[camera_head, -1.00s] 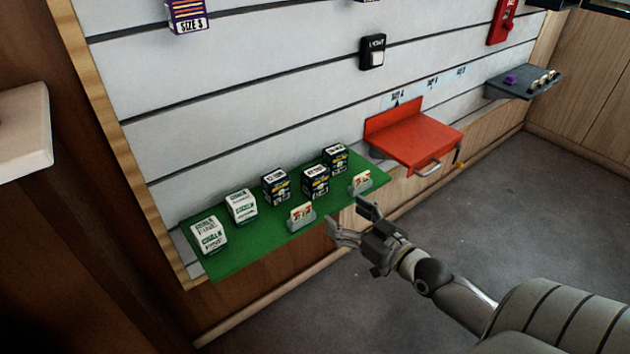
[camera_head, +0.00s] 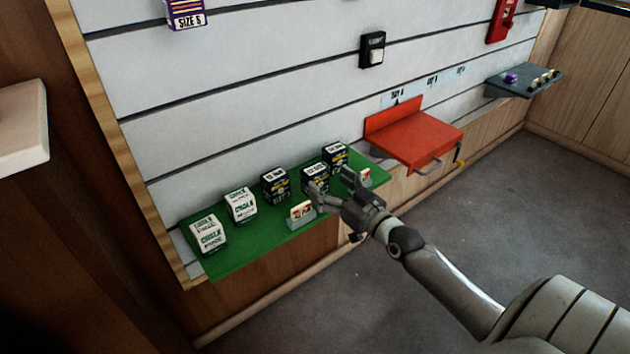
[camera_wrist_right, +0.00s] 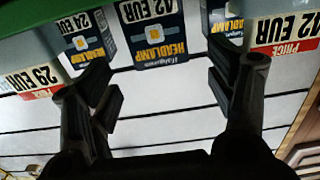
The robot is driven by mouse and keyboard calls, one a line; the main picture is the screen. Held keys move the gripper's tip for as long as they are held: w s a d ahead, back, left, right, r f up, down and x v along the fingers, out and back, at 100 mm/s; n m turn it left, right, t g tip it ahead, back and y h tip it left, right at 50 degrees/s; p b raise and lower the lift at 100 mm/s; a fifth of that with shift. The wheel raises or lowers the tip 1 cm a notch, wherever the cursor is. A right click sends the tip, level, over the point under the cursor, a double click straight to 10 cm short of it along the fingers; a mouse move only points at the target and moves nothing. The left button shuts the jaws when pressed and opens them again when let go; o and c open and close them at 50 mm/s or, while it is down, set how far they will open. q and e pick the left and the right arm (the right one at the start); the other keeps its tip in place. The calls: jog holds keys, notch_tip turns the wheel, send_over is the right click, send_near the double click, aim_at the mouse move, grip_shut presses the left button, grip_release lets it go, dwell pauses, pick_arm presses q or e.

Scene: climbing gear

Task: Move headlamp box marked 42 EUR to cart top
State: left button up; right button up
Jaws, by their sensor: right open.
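The dark blue headlamp box marked 42 EUR (camera_head: 313,171) stands on the green shelf, in front of two similar boxes. In the right wrist view, which is upside down, this box (camera_wrist_right: 153,45) shows at top centre with its label partly cut off. My right gripper (camera_head: 332,184) is open at the shelf's front edge, its fingers pointing at this box. In the wrist view the fingers (camera_wrist_right: 165,92) are spread wide with nothing held between them. In the head view they partly cover the box. My left gripper is not in view. I cannot identify a cart top.
Headlamp boxes stand left (camera_head: 275,185) and right (camera_head: 334,154) behind it; the right one reads 24 EUR. Small price holders (camera_head: 301,213) stand at the green shelf (camera_head: 250,252) front. White chalk boxes (camera_head: 208,235) are left. A red shelf (camera_head: 420,140) is right; a pale slab (camera_head: 20,125) far left.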

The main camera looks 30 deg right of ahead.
aim_at(321, 175)
jog(key=w, duration=0.3)
jog(key=shift+w+a, duration=0.15)
jog(key=shift+w, duration=0.5)
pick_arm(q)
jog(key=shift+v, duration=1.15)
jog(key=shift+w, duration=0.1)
pick_arm(e)
jog(key=shift+c, duration=0.4)
jog(key=c, duration=1)
jog(key=shift+c, duration=0.8)
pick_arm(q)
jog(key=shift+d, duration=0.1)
pick_arm(e)
jog(key=shift+r, duration=0.2)
